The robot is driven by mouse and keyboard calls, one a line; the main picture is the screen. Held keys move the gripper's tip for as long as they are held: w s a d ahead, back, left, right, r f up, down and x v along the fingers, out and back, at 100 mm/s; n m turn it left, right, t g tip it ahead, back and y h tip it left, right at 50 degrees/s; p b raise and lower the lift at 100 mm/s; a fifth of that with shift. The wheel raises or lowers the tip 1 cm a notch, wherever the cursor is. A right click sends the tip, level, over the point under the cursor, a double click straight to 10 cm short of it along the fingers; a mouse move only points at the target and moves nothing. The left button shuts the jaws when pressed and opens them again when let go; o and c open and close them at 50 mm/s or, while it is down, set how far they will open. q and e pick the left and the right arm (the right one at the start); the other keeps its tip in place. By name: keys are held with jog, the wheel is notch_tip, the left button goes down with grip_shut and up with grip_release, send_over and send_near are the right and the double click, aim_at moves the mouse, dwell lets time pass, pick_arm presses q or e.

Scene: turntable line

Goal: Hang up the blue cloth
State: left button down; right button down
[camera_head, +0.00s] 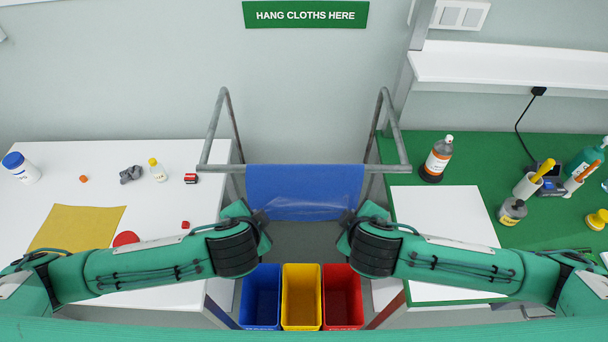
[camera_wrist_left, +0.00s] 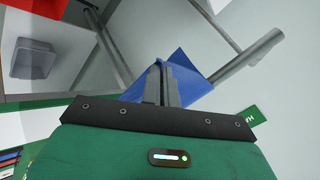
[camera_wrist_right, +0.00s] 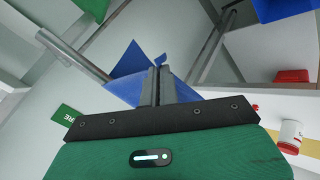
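The blue cloth (camera_head: 304,192) is stretched between my two grippers, level with the front bar of the grey metal rail (camera_head: 222,168). It hides the middle of that bar; I cannot tell whether any cloth hangs behind it. My left gripper (camera_head: 262,216) is shut on the cloth's lower left corner, and blue cloth (camera_wrist_left: 192,82) shows around its fingers in the left wrist view. My right gripper (camera_head: 346,216) is shut on the lower right corner, with cloth (camera_wrist_right: 128,80) beside its fingers in the right wrist view. A green "HANG CLOTHS HERE" sign (camera_head: 305,14) is on the wall.
Blue (camera_head: 260,296), yellow (camera_head: 301,296) and red (camera_head: 342,296) bins stand below the cloth. A white table (camera_head: 80,155) with a mustard cloth (camera_head: 78,228) is left.

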pick_arm(q)
jog(key=shift+w+a+f+b, duration=0.1)
jog(key=shift+f+b, duration=0.2)
jog(key=shift+f, duration=0.3)
pick_arm(e)
jog(key=shift+w+d+f, duration=0.1)
jog(key=shift+f, duration=0.5)
pick_arm(q)
jog(key=c, duration=1.4)
grip_release()
pick_arm(e)
jog(key=c, duration=1.4)
grip_release()
